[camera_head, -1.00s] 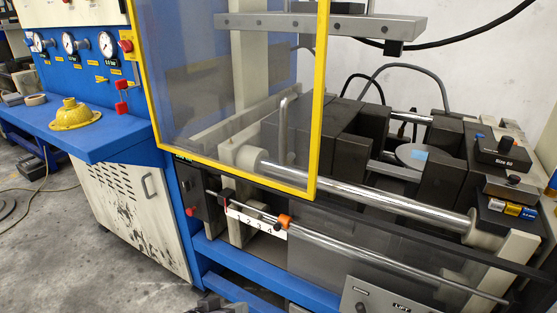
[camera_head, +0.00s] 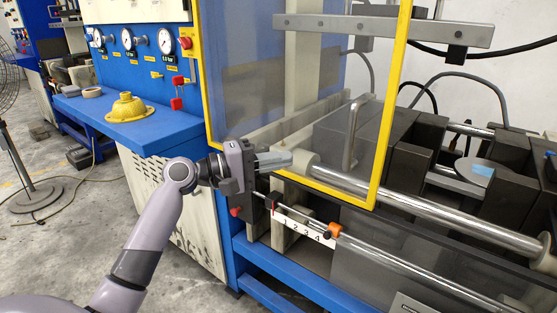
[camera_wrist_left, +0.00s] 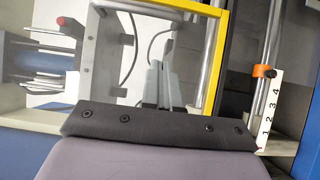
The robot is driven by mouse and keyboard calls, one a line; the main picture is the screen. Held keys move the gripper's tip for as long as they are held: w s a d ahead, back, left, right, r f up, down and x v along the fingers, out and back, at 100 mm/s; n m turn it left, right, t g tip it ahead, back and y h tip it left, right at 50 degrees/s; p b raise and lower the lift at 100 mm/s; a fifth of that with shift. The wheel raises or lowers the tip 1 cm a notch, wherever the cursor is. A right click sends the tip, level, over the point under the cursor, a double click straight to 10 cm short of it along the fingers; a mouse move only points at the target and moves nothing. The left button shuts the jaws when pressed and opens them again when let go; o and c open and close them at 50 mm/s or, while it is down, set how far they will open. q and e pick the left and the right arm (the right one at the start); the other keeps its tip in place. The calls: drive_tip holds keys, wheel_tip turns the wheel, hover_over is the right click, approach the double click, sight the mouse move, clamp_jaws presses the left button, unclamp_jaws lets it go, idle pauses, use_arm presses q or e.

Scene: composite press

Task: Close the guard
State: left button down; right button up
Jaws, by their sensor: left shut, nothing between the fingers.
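The guard is a clear panel in a yellow frame (camera_head: 390,100), upright at the left part of the press. The press's dark blocks (camera_head: 500,190) to its right are uncovered. A bent metal bar handle (camera_head: 352,135) shows near the guard's lower right corner. My left gripper (camera_head: 288,158) is shut and empty, by the frame's lower edge and left of the handle; I cannot tell if it touches the frame. In the left wrist view the shut fingers (camera_wrist_left: 160,85) point at the clear panel, with the yellow frame (camera_wrist_left: 217,60) to their right. My right gripper is not in view.
A chrome rod (camera_head: 440,212) and a thinner rail with an orange stop (camera_head: 335,230) and a numbered strip (camera_head: 302,228) run along the front. A yellow funnel-shaped part (camera_head: 126,108) stands on the blue bench (camera_head: 150,128). The floor at left is mostly clear.

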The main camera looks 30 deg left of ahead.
use_arm(q)
drive_tip(key=w+d+p, duration=0.2)
drive_tip(key=w+d, duration=0.3)
drive_tip(key=d, duration=0.3)
drive_tip(key=shift+w, duration=0.3)
drive_tip(key=shift+d+f, duration=0.1)
